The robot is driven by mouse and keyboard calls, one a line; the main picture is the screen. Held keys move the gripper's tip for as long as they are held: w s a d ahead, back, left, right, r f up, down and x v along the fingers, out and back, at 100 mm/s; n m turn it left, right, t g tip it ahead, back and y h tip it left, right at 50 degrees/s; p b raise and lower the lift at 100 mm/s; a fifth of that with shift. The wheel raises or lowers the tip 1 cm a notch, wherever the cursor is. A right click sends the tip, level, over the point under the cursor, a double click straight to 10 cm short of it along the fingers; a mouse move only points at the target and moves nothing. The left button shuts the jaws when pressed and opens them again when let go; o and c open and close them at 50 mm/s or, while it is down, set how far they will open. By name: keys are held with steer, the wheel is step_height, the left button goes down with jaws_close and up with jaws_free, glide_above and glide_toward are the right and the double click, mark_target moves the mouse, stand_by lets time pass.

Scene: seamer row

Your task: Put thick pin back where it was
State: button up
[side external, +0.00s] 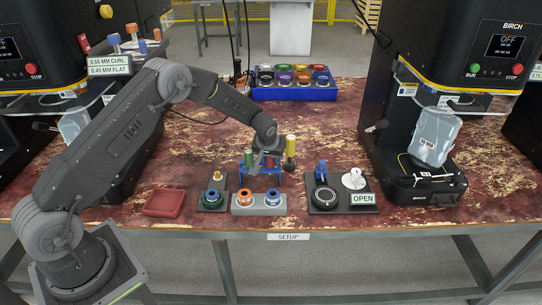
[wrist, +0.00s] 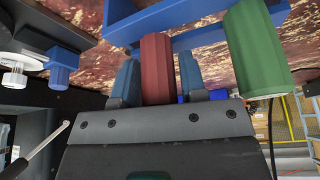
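My gripper (side external: 267,158) is low over a small blue rack (side external: 262,179). In the wrist view, its two blue fingers (wrist: 160,75) stand on either side of a red pin (wrist: 157,65). A narrow gap seems to show at the right finger; I cannot tell whether they press on the pin. The red pin's near end is hidden behind the gripper body. A green pin (side external: 249,158) stands at the rack's left end; it also shows in the wrist view (wrist: 256,48). A yellow-topped pin (side external: 291,146) stands upright just right of the rack. No label shows which pin is thick.
In front of the rack is a grey block (side external: 259,210) with orange and blue rings. A red tray (side external: 164,203) lies left. A blue crate (side external: 294,94) of coloured spools is behind. Machines flank both sides.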

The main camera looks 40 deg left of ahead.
steer(key=shift+o, duration=1.2)
steer(key=shift+r, duration=0.1)
steer(key=shift+r, duration=0.35)
steer(key=s+d+r+m, duration=0.1)
steer(key=s+d+r, duration=0.1)
steer(key=s+r, duration=0.55)
steer(key=s+d+r+m, duration=0.1)
steer(key=s+d+r, duration=0.3)
steer(key=r, duration=0.6)
steer(key=s+d+r, duration=0.1)
steer(key=s+r, duration=0.6)
steer(key=r, duration=0.2)
steer(key=s+d+r+m+h, duration=0.1)
steer(key=s+d+m, duration=0.1)
steer(key=s, duration=0.8)
steer(key=s+d+r+m+t+h, duration=0.1)
steer(key=s+d+m, duration=0.1)
steer(key=s, duration=0.8)
steer(key=shift+d+r+t, duration=0.2)
steer(key=shift+d+t, duration=0.1)
steer(key=shift+d, duration=0.05)
